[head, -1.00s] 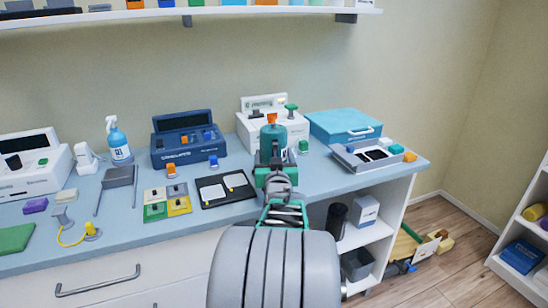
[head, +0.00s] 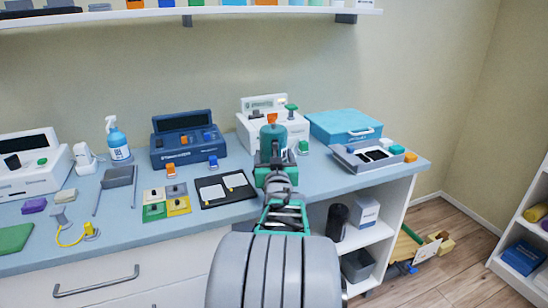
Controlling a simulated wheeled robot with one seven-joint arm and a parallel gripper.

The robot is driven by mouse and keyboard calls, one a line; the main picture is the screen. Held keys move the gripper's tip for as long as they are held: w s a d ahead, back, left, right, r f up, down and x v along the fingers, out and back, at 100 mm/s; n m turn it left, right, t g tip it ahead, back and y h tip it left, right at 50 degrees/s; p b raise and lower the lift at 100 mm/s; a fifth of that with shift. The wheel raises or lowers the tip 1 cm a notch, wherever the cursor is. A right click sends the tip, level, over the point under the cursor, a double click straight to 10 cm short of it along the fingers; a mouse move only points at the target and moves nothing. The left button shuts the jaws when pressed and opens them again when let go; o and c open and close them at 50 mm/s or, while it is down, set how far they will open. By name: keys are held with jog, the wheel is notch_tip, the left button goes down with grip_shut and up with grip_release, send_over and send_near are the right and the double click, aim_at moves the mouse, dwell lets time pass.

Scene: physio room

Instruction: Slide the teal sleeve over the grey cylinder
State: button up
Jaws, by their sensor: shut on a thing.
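A teal sleeve (head: 273,137) stands upright in the head view, in front of the white device on the counter. My gripper (head: 272,158) is at its lower part and shut on it. My wrist and arm hide what lies directly below and in front of the sleeve. I cannot make out the grey cylinder clearly, nor tell whether the sleeve is around it or apart from it.
The white device (head: 248,122) and a blue device (head: 183,148) stand behind on the counter (head: 125,222). A black board (head: 212,198) lies left of my wrist. A grey tray (head: 348,160) and a teal case (head: 335,122) are to the right.

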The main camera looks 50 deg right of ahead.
jog(key=shift+f+b, duration=0.3)
jog(key=shift+b, duration=0.25)
dwell(0.5)
jog(key=o, duration=1.7)
jog(key=shift+f, duration=0.15)
jog(key=v, duration=0.7)
jog(key=shift+s+a, duration=0.25)
jog(key=shift+a, duration=0.05)
